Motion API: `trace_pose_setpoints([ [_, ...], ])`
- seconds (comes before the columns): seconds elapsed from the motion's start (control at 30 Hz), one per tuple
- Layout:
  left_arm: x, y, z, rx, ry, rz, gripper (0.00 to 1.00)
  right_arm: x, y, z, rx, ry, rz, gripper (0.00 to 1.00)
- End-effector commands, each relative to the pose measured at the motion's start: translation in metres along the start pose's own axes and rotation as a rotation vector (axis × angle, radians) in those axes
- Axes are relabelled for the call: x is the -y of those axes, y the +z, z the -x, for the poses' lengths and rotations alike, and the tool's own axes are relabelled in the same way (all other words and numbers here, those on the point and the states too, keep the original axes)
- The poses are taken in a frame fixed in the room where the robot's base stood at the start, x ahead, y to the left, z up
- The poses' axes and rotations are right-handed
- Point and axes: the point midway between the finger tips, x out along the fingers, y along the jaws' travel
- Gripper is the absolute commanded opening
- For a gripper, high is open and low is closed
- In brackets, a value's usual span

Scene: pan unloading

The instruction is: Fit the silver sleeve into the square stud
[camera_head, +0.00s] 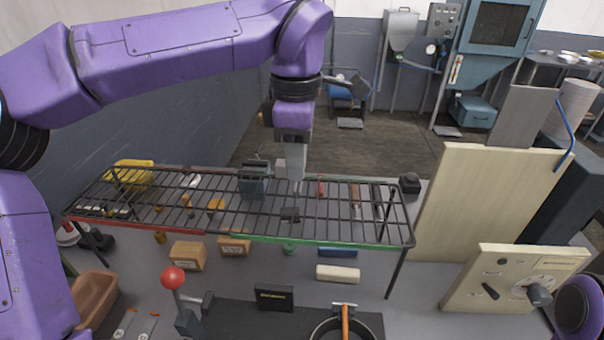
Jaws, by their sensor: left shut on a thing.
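Whether sleeve and dark piece touch, I cannot tell. My right gripper is not in view; only a purple part of my right arm shows at the lower right edge.
Cardboard boxes (187,256) lie below the rack. A red-knobbed lever (173,279) and a pan (342,328) are in front. A cream control panel (515,277) stands at right.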

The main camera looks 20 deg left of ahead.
Motion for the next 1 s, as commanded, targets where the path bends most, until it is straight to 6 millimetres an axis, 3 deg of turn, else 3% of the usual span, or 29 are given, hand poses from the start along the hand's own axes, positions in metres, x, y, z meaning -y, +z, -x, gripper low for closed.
trace_pose_setpoints([
  [0.03, -0.015, -0.003, -0.002, -0.001, -0.005, 0.003, 0.00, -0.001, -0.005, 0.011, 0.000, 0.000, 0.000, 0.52],
  [0.2, -0.044, -0.007, -0.041, -0.001, -0.004, 0.000, 0.00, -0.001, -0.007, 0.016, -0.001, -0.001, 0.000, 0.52],
  [0.43, -0.066, -0.011, -0.068, -0.001, -0.003, -0.001, 0.00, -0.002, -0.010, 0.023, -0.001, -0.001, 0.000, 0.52],
  [0.6, -0.064, -0.011, -0.095, 0.000, -0.001, -0.002, 0.00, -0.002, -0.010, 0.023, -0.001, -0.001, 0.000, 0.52],
  [0.97, -0.064, -0.010, -0.100, 0.000, 0.000, -0.001, 0.00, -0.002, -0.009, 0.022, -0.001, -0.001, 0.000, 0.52],
  [1.0, -0.064, -0.010, -0.101, 0.000, 0.000, -0.001, 0.27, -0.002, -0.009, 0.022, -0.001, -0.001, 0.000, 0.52],
])
